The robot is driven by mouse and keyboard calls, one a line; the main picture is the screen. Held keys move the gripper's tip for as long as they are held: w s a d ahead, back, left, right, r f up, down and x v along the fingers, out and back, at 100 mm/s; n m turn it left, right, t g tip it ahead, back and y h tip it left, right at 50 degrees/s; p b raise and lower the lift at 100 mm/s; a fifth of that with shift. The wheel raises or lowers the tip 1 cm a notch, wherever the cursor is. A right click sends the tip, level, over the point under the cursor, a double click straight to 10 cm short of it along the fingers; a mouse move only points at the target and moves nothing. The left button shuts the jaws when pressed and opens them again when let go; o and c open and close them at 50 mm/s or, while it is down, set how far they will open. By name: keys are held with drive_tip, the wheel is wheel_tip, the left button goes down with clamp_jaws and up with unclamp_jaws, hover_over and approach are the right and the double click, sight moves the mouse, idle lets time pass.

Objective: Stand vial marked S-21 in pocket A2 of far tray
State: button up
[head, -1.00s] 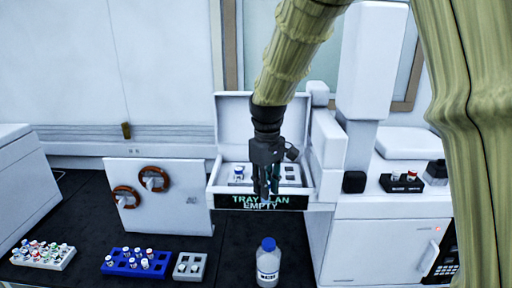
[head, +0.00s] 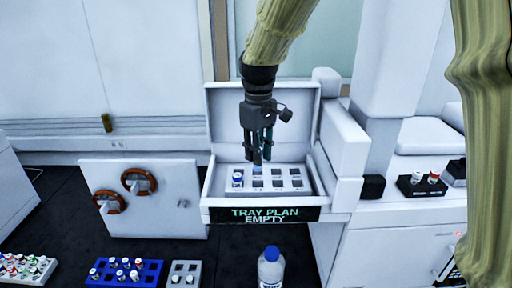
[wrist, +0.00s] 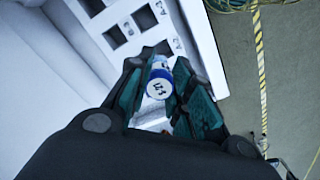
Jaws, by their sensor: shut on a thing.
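My gripper (head: 262,158) points down over the pale tray (head: 300,187) inside the open white box, and its fingers also show in the wrist view (wrist: 160,95). It is shut on a vial with a blue-and-white cap (wrist: 158,86). The dark mark on the cap is turned and too blurred to read surely. The tray has two rows of square pockets, with printed labels beside some of them in the wrist view. Another vial (head: 237,180) stands at the tray's left end. The fingers hide part of the tray, and I cannot tell whether the held vial touches a pocket.
A blue rack (head: 148,271), a grey rack (head: 185,268) and a white rack (head: 45,268) hold vials on the dark bench. A blue-capped bottle (head: 271,268) stands before the box. A black holder (head: 420,187) sits right.

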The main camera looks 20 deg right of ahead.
sight(258, 171)
drive_tip(key=shift+s+f, duration=0.15)
drive_tip(key=shift+s, duration=0.25)
drive_tip(key=shift+w+f, duration=0.2)
drive_tip(key=shift+f, duration=0.35)
drive_tip(key=shift+w+f, duration=0.2)
drive_tip(key=shift+f, duration=0.35)
drive_tip(key=shift+s+f, duration=0.25)
drive_tip(key=shift+f, duration=0.2)
drive_tip(key=shift+w+f, duration=0.1)
drive_tip(key=shift+f, duration=0.05)
drive_tip(key=shift+s, duration=0.2)
drive_tip(key=shift+w, duration=0.15)
drive_tip(key=shift+f, duration=0.25)
drive_tip(key=shift+f, duration=0.35)
